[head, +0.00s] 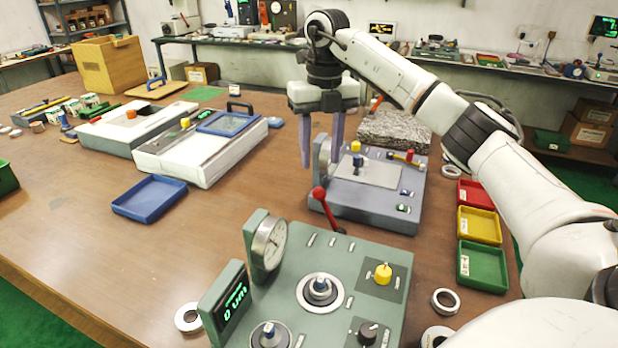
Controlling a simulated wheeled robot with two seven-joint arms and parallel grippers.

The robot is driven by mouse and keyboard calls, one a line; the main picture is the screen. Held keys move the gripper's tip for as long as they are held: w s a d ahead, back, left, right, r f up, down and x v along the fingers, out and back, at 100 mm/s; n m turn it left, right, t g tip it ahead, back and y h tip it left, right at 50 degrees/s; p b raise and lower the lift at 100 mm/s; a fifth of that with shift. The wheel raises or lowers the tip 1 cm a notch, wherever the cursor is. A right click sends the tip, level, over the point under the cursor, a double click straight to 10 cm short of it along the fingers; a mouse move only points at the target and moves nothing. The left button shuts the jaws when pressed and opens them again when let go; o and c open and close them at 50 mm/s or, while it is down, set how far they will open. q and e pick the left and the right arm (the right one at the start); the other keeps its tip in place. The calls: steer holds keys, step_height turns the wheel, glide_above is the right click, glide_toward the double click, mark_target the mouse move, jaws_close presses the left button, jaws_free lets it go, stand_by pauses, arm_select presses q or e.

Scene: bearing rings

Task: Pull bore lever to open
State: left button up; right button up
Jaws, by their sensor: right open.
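A lever with a red ball knob (319,193) stands at the front left of a grey-blue machine (385,212), close to the green gauge unit (340,250). It leans up and to the left; I cannot tell which unit its base belongs to. My right gripper (321,160) points down with its two fingers apart and empty, above and behind the knob, over the left end of the grey-blue machine. The fingers partly hide an upright grey part there. My left gripper is not in view.
The green unit carries a dial (269,243), a digital display (232,304) and a yellow knob (383,273). Red, yellow and green trays (482,266) lie at right, a blue tray (150,198) at left. Bearing rings (445,301) lie nearby. The table's left front is clear.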

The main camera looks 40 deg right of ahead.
mark_target(319, 188)
step_height(319, 188, down, 8)
steer(key=shift+s+a+f, duration=0.1)
steer(key=shift+f, duration=0.15)
jaws_close()
